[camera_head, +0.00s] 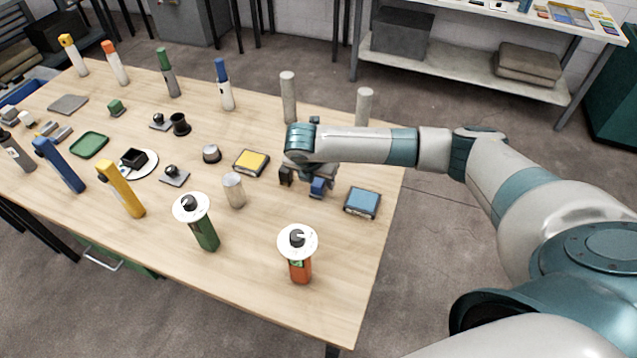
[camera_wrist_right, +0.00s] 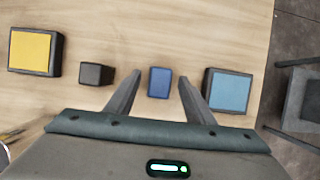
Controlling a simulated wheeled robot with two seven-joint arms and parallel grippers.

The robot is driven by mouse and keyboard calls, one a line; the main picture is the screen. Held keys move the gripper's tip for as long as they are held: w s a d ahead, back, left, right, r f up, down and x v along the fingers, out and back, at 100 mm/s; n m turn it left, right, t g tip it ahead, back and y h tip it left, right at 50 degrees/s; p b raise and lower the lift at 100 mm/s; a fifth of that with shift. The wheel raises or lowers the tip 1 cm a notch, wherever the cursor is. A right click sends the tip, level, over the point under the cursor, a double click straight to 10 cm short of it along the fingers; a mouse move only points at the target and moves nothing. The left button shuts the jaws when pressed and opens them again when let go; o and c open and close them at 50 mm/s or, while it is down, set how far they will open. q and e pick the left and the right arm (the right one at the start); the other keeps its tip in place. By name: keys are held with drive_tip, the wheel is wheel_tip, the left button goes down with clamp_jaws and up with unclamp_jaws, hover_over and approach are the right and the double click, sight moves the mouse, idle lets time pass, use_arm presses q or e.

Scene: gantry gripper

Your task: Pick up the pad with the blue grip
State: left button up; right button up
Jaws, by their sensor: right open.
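A small blue block with a dark edge (camera_wrist_right: 159,82) appears between the fingers of my right gripper (camera_wrist_right: 160,77) in the wrist view. It looks like the blue grip; what lies under it is hidden. The gripper is open, with a gap on each side of the block. In the head view the blue block (camera_head: 318,187) shows just below my right gripper (camera_head: 316,178), near the table's right end. My left gripper is not in view.
A light-blue-topped dark pad (camera_wrist_right: 229,90) lies right of the fingers. A dark block (camera_wrist_right: 96,73) and a yellow-topped pad (camera_wrist_right: 35,50) lie left. A grey cylinder (camera_head: 234,191) and an orange-bodied object with a white disc (camera_head: 299,268) stand on the wooden table (camera_head: 345,290).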

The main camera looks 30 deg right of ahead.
drive_tip(key=shift+w+d+f, duration=0.1)
drive_tip(key=shift+d+f, duration=0.1)
drive_tip(key=shift+f, duration=0.5)
drive_tip(key=shift+c, duration=0.5)
drive_tip(key=c, duration=0.9)
drive_tip(key=shift+r, duration=0.1)
drive_tip(key=shift+w+r+b, duration=0.1)
drive_tip(key=shift+r+b, duration=0.2)
drive_tip(key=shift+r, duration=0.15)
drive_tip(key=r, duration=0.1)
drive_tip(key=r+b, duration=0.1)
drive_tip(key=r, duration=0.1)
drive_tip(key=shift+s+d, duration=0.15)
drive_tip(key=shift+s, duration=0.15)
drive_tip(key=s+d+r+b, duration=0.1)
drive_tip(key=s+r, duration=0.1)
drive_tip(key=s, duration=0.1)
drive_tip(key=s+d+r+b, duration=0.1)
drive_tip(key=s+r, duration=0.1)
drive_tip(key=s, duration=0.2)
drive_tip(key=s+d+r+b, duration=0.1)
drive_tip(key=s+d+r, duration=0.1)
drive_tip(key=s+r, duration=0.1)
drive_tip(key=shift+s, duration=0.2)
drive_tip(key=shift+o, duration=0.6)
